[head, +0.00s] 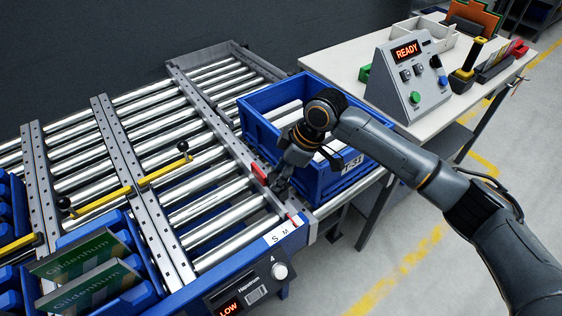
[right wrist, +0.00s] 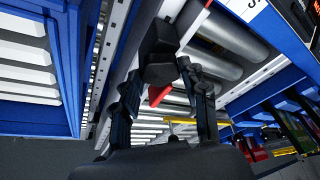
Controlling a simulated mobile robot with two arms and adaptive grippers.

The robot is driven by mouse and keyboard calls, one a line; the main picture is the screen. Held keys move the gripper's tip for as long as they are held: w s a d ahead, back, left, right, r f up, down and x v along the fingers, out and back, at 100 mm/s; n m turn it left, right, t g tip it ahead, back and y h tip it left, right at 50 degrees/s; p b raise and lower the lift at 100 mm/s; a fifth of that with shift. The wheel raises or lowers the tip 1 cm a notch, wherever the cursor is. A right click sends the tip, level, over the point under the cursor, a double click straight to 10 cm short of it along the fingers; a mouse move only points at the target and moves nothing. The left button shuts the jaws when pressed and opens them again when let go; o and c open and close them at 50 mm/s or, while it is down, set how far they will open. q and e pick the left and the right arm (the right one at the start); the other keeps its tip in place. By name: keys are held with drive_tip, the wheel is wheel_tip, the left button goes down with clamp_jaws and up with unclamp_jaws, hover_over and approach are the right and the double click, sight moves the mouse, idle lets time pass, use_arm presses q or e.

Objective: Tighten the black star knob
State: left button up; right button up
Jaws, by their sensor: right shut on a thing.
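The black star knob (right wrist: 160,68) is between the fingertips of my right gripper (right wrist: 160,74) in the right wrist view. It shows as a dark block close to the rail. In the head view my right gripper (head: 281,187) points down at the rail between the roller conveyor and the blue crate. There the fingers largely hide the knob. The right gripper is shut on the knob. A red pointer (right wrist: 158,95) shows just below the knob in the wrist view. My left gripper is not in view.
The blue crate (head: 252,126) stands close beside my right gripper. A yellow bar (head: 128,192) with black ends crosses the rollers. A box reading LOW (head: 243,294) is at the front. A READY console (head: 408,82) stands on the table at the right.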

drive_tip(key=m+p, duration=0.2)
drive_tip(key=p, duration=0.1)
drive_tip(key=m+t+h+p, duration=0.1)
drive_tip(key=m+p, duration=0.2)
drive_tip(key=p, duration=0.1)
drive_tip(key=m+t+p, duration=0.1)
drive_tip(key=m+p, duration=0.1)
drive_tip(key=p, duration=0.2)
drive_tip(key=shift+s+a+r+m+h, duration=0.2)
drive_tip(key=shift+s+r+m+h, duration=0.05)
drive_tip(key=shift+s+m+h, duration=0.1)
drive_tip(key=shift+f+m+t+p, duration=0.2)
drive_tip(key=shift+m+t+p, duration=0.3)
drive_tip(key=shift+m+p, duration=0.4)
drive_tip(key=shift+h, duration=0.25)
drive_tip(key=o, duration=1.1)
drive_tip(key=shift+o, duration=0.2)
drive_tip(key=v, duration=1.2)
